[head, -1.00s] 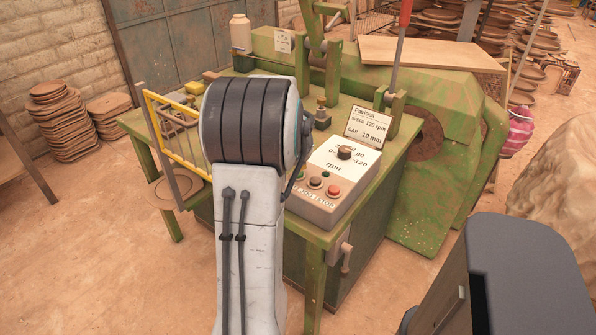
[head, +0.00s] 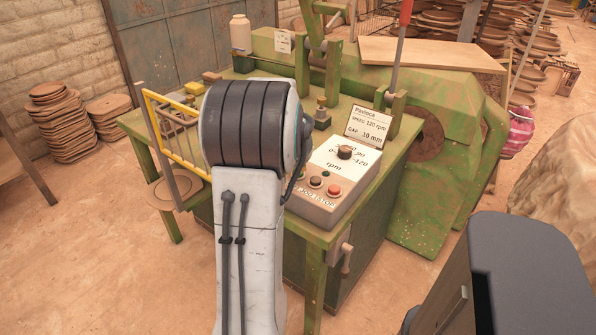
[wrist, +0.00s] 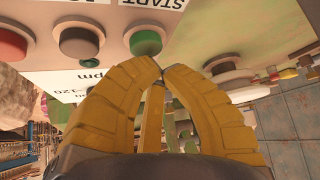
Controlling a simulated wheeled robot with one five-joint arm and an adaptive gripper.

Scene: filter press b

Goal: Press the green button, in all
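The green button (wrist: 147,43) is a round dome in the wrist view, under the START lettering on a pale control panel (wrist: 108,18). In the head view the green button (head: 300,174) shows small beside my arm. My gripper (wrist: 160,70) has yellow ribbed fingers. Their tips meet, with nothing seen between them. In the wrist view the tips are just below the green button, slightly right of its middle. I cannot tell whether they touch it. In the head view my arm hides the gripper.
A dark button (wrist: 78,42) and a red button (wrist: 11,45) are close beside the green one. A dial (head: 345,152) and a sign (head: 370,126) stand behind on the green machine table. A yellow guard frame (head: 175,128) is left of my arm.

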